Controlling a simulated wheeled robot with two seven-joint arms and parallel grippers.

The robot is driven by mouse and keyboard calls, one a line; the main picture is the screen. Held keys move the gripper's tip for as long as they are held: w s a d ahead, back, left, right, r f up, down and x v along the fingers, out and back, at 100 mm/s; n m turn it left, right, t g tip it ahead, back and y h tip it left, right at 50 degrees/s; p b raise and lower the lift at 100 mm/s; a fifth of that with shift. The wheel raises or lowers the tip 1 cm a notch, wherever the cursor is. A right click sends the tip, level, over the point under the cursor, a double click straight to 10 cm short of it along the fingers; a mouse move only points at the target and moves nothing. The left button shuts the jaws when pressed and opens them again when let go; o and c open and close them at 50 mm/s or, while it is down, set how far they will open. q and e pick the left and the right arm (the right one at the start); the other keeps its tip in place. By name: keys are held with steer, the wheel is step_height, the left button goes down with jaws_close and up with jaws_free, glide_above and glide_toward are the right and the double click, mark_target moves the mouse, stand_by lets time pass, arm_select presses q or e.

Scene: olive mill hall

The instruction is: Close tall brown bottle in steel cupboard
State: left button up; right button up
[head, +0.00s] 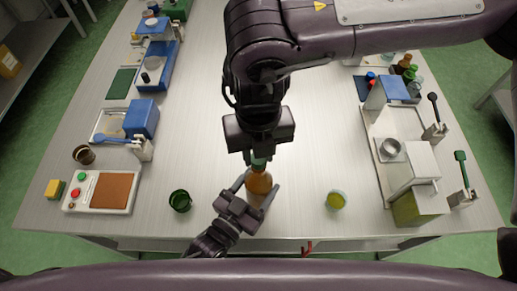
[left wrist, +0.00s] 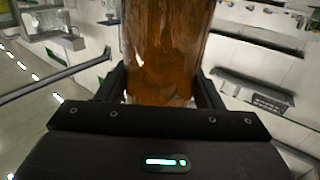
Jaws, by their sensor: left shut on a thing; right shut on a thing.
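A brown bottle (head: 259,183) stands near the front middle of the long table, and its amber glass fills the middle of the left wrist view (left wrist: 165,50). My left gripper (head: 258,191) is shut around its body from the front, one finger on each side. My right gripper (head: 259,158) comes down from above and is shut on a small green cap (head: 260,164) at the bottle's top. The fingers partly hide the cap and the neck. I cannot tell whether the cap is seated. I cannot make out the steel cupboard for certain.
A dark green cup (head: 180,201) stands left of the bottle, and a yellow-green cup (head: 336,201) stands right. A scale with a brown pad (head: 103,189) is at front left. A white press-like device (head: 412,165) is at right.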

steer(key=shift+f, duration=0.55)
arm_select(q)
jaws_close()
arm_select(e)
steer(key=m, duration=1.3)
steer(key=shift+d+m, duration=0.1)
steer(key=shift+m, duration=0.2)
steer(key=m, duration=0.6)
steer(key=shift+m, duration=0.3)
steer(key=m, duration=0.6)
steer(key=shift+f, duration=0.1)
steer(key=m, duration=0.7)
steer(key=shift+m, duration=0.3)
